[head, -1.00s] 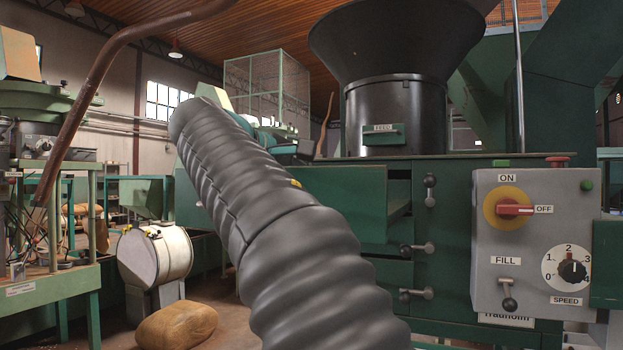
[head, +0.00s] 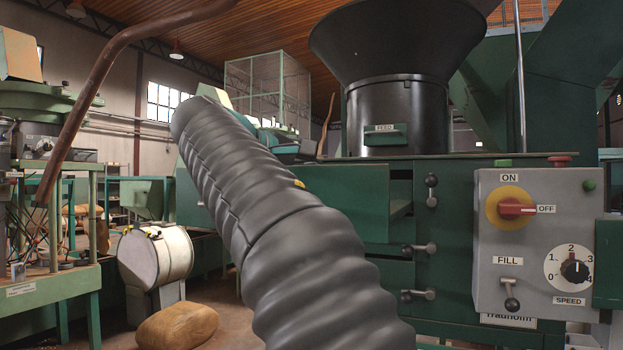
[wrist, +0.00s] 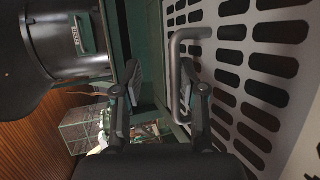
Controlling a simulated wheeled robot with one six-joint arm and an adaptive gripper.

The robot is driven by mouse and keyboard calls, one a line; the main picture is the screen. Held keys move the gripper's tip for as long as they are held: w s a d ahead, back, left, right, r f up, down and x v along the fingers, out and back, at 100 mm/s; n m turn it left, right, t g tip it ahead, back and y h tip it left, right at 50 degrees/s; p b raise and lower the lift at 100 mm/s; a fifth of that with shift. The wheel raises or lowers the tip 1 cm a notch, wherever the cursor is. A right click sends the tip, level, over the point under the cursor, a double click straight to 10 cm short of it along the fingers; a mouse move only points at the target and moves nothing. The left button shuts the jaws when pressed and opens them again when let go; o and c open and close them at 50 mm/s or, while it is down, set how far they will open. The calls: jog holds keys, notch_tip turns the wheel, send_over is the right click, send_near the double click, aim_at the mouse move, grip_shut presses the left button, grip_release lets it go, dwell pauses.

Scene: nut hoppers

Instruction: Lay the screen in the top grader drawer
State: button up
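The screen (wrist: 228,56) is a pale plate with rows of dark slots, at the right of the wrist view. Its grey bar handle (wrist: 176,78) stands up at its near edge. My gripper (wrist: 160,95) is open, its two fingers apart. The handle runs close beside the right finger; I cannot tell whether they touch. In the head view the top grader drawer (head: 345,198) is a green box pulled out from the machine. The arm hides the gripper and the screen there. I cannot tell whether the screen rests in the drawer.
A black feed hopper (head: 395,110) stands above the drawers, and also shows in the wrist view (wrist: 60,40). A grey control box (head: 535,240) is at the right. Latch handles (head: 420,249) stick out beside the drawers. A brown sack (head: 177,325) lies on the floor.

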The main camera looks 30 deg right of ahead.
jog(key=shift+w+a+f, duration=0.1)
jog(key=shift+w+f, duration=0.05)
jog(key=shift+f, duration=0.4)
jog(key=shift+w+a+f, duration=0.1)
jog(key=shift+f, duration=0.4)
jog(key=s+a+r, duration=0.2)
jog(key=a+r, duration=0.1)
jog(key=s+a+r, duration=0.1)
jog(key=a, duration=0.1)
jog(key=shift+r, duration=0.25)
jog(key=a, duration=0.9)
jog(key=shift+s+a+r, duration=0.15)
jog(key=shift+s+r, duration=0.15)
jog(key=shift+r, duration=0.1)
jog(key=d, duration=0.4)
jog(key=shift+s+d+r, duration=0.1)
jog(key=shift+d, duration=0.25)
jog(key=shift+a, duration=0.5)
jog(key=shift+p, duration=0.3)
jog(key=shift+r, duration=0.1)
